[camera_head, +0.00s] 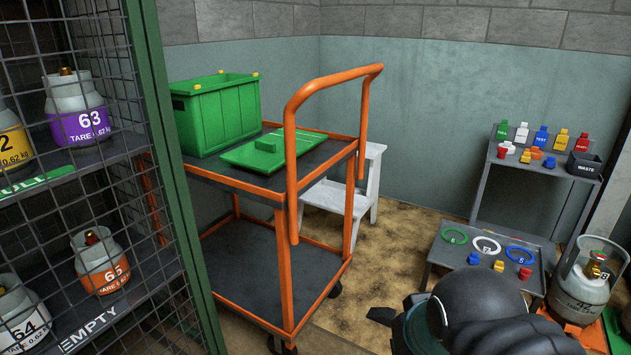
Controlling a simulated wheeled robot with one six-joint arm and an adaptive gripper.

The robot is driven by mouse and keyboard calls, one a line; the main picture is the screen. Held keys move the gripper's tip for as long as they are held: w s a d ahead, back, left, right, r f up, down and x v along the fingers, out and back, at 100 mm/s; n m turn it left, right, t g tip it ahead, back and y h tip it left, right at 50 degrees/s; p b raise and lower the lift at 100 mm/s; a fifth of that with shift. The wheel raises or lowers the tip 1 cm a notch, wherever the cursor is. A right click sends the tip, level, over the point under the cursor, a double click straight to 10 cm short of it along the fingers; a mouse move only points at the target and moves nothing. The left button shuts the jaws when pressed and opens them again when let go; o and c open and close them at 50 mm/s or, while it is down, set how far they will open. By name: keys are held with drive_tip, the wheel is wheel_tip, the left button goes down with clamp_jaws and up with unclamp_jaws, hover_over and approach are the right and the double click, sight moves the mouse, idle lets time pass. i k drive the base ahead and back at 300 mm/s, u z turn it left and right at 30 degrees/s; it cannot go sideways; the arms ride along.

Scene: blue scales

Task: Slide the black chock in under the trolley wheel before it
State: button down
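An orange-framed trolley (290,200) with two dark shelves stands left of centre. One dark trolley wheel (335,289) shows under its right end. Another wheel (288,348) is partly visible at the bottom edge, below the near corner post.
The trolley carries a green crate (215,118) and a green lid (262,152). A mesh cage (100,170) with gas cylinders stands at left. A white step stool (345,195) is behind. A low bench (465,250) and a cylinder (585,285) are at right. Sandy floor between is clear.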

sight(384, 316)
drive_tip(key=z, duration=0.55)
drive_tip(key=i, duration=0.85)
drive_tip(key=z, duration=0.05)
